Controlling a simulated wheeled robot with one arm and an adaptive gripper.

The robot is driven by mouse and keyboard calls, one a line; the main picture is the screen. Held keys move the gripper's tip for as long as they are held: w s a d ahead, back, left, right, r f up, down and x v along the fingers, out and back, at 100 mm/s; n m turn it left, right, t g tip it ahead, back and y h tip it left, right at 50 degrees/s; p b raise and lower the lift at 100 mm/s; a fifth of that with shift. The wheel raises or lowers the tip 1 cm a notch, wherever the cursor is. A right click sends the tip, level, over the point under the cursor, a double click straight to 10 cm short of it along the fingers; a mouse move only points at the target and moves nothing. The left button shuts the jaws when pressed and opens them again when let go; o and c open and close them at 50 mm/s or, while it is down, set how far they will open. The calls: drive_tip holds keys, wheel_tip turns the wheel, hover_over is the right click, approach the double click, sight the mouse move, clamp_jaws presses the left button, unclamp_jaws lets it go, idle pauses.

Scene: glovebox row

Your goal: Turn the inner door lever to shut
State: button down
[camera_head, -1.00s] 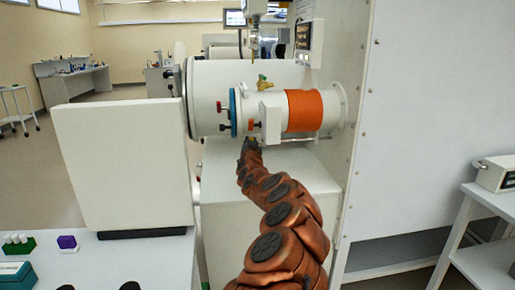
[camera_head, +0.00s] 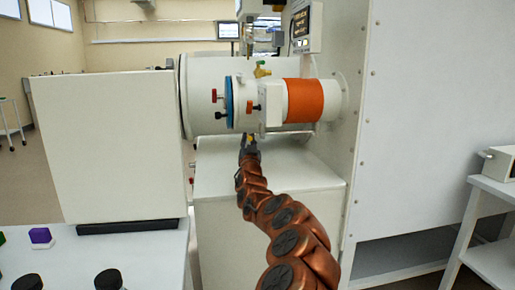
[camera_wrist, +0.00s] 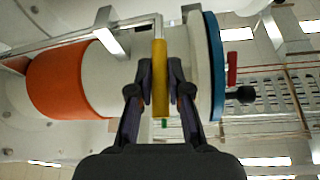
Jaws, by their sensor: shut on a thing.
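A yellow lever (camera_wrist: 160,75) stands lengthwise between my fingertips in the wrist view, beneath the small white cylinder with an orange band (camera_wrist: 58,82). My gripper (camera_wrist: 159,88) is shut on this lever, one dark finger on each side. In the head view my gripper (camera_head: 249,147) is small, just under the cylinder (camera_head: 305,100), and the lever is mostly hidden there. I cannot tell from its look alone whether it is the inner door lever. A blue ring (camera_wrist: 215,65) with a red handle (camera_wrist: 232,68) and a black knob (camera_wrist: 241,95) is at the cylinder's end.
A large white chamber (camera_head: 205,75) lies behind the cylinder. A yellow valve handle (camera_head: 262,70) is on top. A big white box (camera_head: 105,150) stands at the left, and a white cabinet (camera_head: 270,172) is below my arm. A white wall panel (camera_head: 430,120) bounds the right.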

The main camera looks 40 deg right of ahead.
drive_tip(key=shift+f+t+b, duration=0.4)
drive_tip(key=shift+f+b, duration=0.25)
drive_tip(key=shift+b, duration=1.15)
drive_tip(key=shift+h+b, duration=0.3)
drive_tip(key=shift+b, duration=0.4)
drive_tip(key=shift+r, duration=0.1)
drive_tip(key=c, duration=1.1)
unclamp_jaws()
drive_tip(key=shift+s+a+f, duration=0.25)
drive_tip(key=shift+s+a, duration=1)
drive_tip(key=shift+s, duration=0.8)
drive_tip(key=shift+s+a+f, duration=0.25)
drive_tip(key=shift+s+a, duration=1.05)
drive_tip(key=shift+s, duration=0.8)
drive_tip(key=shift+s+a+f, duration=0.25)
drive_tip(key=shift+s+a, duration=1)
drive_tip(key=shift+s, duration=0.8)
